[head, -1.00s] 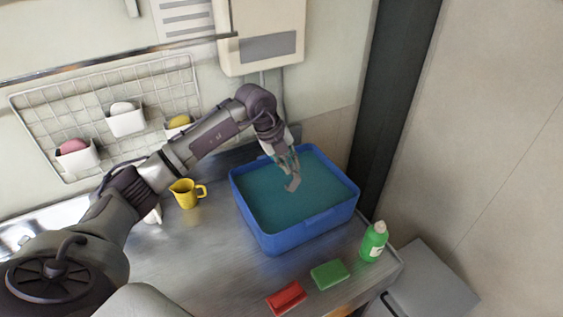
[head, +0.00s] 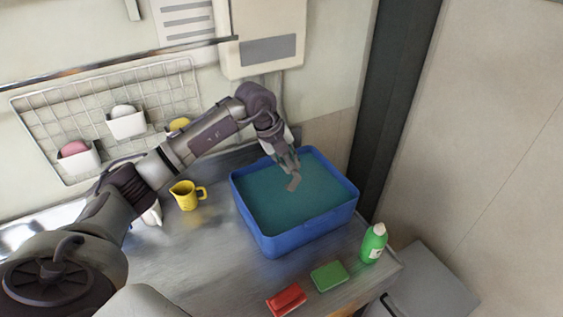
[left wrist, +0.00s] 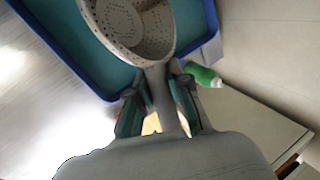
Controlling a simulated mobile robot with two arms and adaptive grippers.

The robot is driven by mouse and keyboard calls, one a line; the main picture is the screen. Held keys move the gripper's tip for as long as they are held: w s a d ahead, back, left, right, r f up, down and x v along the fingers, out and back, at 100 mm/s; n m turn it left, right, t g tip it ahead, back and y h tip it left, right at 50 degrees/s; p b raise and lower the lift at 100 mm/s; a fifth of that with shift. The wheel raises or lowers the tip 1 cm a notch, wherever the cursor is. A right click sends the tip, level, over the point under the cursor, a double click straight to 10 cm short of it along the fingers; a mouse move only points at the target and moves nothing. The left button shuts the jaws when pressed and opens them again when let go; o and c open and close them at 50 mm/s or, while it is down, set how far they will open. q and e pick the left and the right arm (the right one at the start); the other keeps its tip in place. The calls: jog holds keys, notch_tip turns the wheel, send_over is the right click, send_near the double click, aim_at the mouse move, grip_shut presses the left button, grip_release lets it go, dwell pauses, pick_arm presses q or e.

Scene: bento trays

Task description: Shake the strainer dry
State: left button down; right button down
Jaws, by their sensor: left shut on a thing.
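My left gripper (head: 291,170) is shut on the handle of the strainer (left wrist: 163,90). It reaches down over the blue basin (head: 308,223) of teal water. In the left wrist view the grey strainer bowl (left wrist: 140,28), with many small holes, lies beyond the fingers, over the basin. In the head view only a small grey-brown piece shows below the fingers, at the water. I cannot tell how much of the bowl is under water. My right gripper is not in view.
A yellow jug (head: 186,196) stands left of the basin. A green bottle (head: 374,243), a green sponge (head: 329,275) and a red block (head: 287,299) are at the counter's front right. A wire rack (head: 60,110) with small cups hangs on the wall behind.

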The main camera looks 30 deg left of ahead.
pick_arm(q)
notch_tip(320, 180, up, 2)
jog(key=shift+p, duration=0.3)
notch_tip(320, 180, down, 4)
jog(key=b, duration=0.2)
jog(key=shift+r+b, duration=0.1)
jog(key=shift+b, duration=0.25)
